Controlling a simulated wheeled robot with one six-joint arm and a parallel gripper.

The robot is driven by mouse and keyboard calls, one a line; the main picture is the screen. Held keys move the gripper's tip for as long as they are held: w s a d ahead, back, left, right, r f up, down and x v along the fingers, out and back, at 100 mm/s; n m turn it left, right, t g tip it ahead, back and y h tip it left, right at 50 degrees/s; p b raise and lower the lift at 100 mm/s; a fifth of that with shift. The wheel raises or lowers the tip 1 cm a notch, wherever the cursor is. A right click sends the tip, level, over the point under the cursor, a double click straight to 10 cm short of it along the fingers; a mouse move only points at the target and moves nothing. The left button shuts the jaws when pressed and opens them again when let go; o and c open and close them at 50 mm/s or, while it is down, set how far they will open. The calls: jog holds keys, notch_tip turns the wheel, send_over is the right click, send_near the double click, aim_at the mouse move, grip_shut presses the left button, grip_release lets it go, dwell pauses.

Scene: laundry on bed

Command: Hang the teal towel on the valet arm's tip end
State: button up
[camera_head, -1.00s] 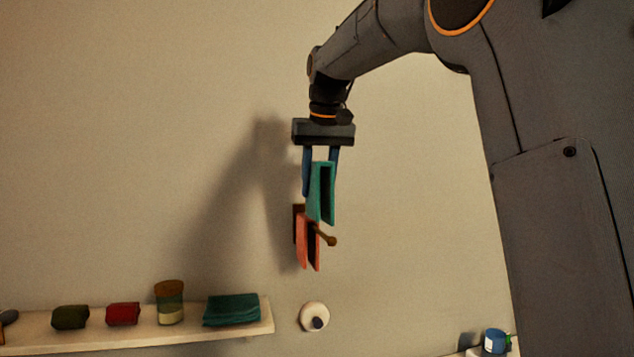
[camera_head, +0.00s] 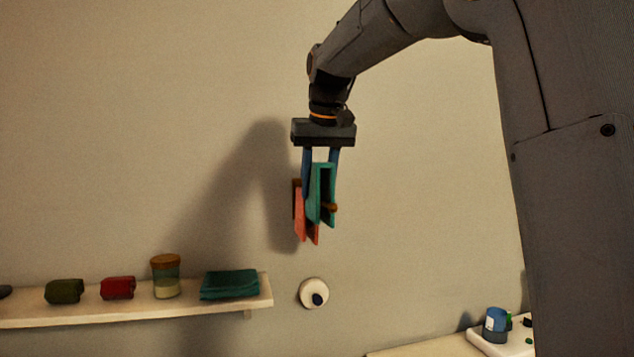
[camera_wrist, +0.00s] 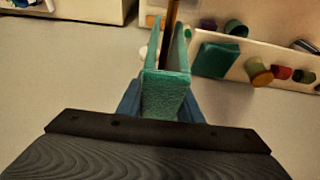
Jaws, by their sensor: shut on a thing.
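The teal towel (camera_head: 315,195) is folded over like an upside-down U with two hanging flaps. My gripper (camera_head: 321,158) is shut on its top fold from above; the towel also shows in the wrist view (camera_wrist: 163,100). The valet arm is a thin brown rod; its knobbed tip (camera_head: 331,208) shows at the dark gap between the flaps, low on the towel. In the wrist view the rod (camera_wrist: 172,18) runs in line with that gap. A coral towel (camera_head: 300,215) hangs on the arm behind, toward the wall. Whether the teal fold touches the rod is hidden.
A wall shelf (camera_head: 130,312) at lower left holds a folded dark teal cloth (camera_head: 230,284), a jar (camera_head: 166,277), a red bundle (camera_head: 118,288) and an olive bundle (camera_head: 64,291). A round white wall fixture (camera_head: 313,293) sits below the towels. A blue cup (camera_head: 495,325) stands at lower right.

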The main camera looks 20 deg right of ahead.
jog(key=shift+f+b, duration=1.85)
jog(key=shift+f, duration=1.4)
jog(key=o, duration=1.1)
jog(key=b+v, duration=0.1)
jog(key=v, duration=0.6)
jog(key=shift+s+r+b, duration=0.15)
jog(key=shift+r+b, duration=0.2)
jog(key=shift+r, duration=0.05)
